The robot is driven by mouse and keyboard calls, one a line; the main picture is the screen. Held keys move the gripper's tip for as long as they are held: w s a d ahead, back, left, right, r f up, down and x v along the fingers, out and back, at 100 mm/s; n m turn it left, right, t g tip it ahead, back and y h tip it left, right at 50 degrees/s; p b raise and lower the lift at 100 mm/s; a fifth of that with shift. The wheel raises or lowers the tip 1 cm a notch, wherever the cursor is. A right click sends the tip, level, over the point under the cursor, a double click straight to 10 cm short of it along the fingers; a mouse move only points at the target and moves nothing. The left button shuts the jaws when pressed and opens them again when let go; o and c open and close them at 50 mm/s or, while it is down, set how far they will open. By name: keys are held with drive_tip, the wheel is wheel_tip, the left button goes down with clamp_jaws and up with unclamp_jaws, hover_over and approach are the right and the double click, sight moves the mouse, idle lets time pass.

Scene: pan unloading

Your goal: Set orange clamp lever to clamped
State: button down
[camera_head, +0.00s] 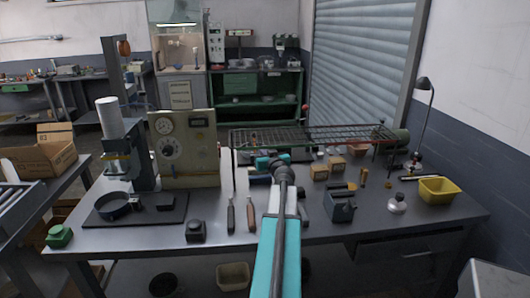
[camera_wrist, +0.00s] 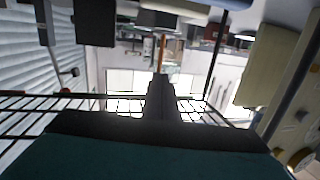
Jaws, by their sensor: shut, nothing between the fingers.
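A dark block-like fixture (camera_head: 341,206) stands on the workbench, right of my arm in the head view. A small orange-yellow piece (camera_head: 351,187) shows at its top; it may be the clamp lever, but its setting is too small to tell. In the wrist view my gripper (camera_wrist: 160,80) is shut and empty, with its fingers together. A thin upright orange piece (camera_wrist: 162,52) shows beyond the fingertips, apart from them; I cannot tell what it is. In the head view the teal wrist is over the middle of the bench, left of the dark fixture, and the fingertips are not clear.
A wire rack (camera_head: 320,136) spans the back of the workbench (camera_head: 300,232) and crosses the wrist view close by. A cream panel with dials (camera_head: 184,150) and a press (camera_head: 116,150) stand left. A yellow bin (camera_head: 437,190) stands right.

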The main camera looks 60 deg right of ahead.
drive_tip(key=p+x, duration=0.3)
drive_tip(key=x, duration=0.6)
drive_tip(key=shift+p, duration=0.3)
drive_tip(key=shift+w, duration=0.1)
drive_tip(key=shift+d, duration=0.1)
